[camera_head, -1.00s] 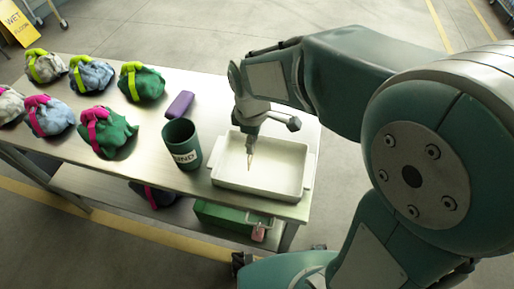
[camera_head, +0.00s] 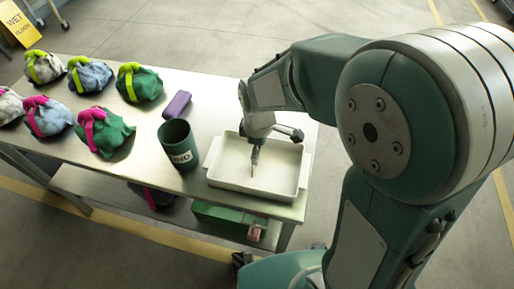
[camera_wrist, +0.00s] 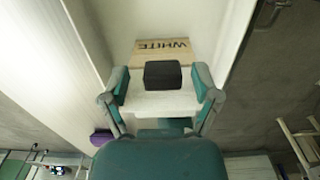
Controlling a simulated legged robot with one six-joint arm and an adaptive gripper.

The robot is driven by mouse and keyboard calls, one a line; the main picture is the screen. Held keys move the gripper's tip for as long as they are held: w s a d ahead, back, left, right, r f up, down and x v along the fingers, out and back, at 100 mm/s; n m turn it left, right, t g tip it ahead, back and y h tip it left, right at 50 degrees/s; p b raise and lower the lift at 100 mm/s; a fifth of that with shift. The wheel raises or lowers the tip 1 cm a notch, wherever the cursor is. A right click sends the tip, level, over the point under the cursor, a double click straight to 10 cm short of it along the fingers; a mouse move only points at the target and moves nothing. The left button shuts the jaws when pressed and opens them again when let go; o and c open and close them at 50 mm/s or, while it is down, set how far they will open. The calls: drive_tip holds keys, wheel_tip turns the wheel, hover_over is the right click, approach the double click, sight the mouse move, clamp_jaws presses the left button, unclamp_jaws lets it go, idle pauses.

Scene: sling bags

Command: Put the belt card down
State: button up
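My gripper (camera_head: 254,161) points down over the white tray (camera_head: 225,185) at the right end of the table. It is shut on the belt card, a thin tan card that shows nearly edge-on below the fingertips (camera_head: 253,172). In the wrist view the card (camera_wrist: 150,56) carries the word WHITE, upside down.
A dark green cup (camera_head: 177,146) stands just left of the tray, with a purple case (camera_head: 177,104) behind it. Several bundled bags with green or pink straps (camera_head: 140,84) lie on the left of the table. A green box (camera_head: 215,215) sits on the lower shelf.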

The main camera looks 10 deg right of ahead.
drive_tip(key=shift+a, duration=0.2)
drive_tip(key=shift+a+r, duration=0.1)
drive_tip(key=shift+r, duration=0.2)
wheel_tip(320, 180, up, 12)
drive_tip(key=s+d+r+m+t, duration=0.3)
drive_tip(key=s+d+m+t, duration=0.2)
drive_tip(key=s+d+m, duration=0.6)
drive_tip(key=shift+s+r+m+t, duration=0.35)
drive_tip(key=shift+s+m, duration=0.45)
drive_tip(key=shift+m, duration=0.8)
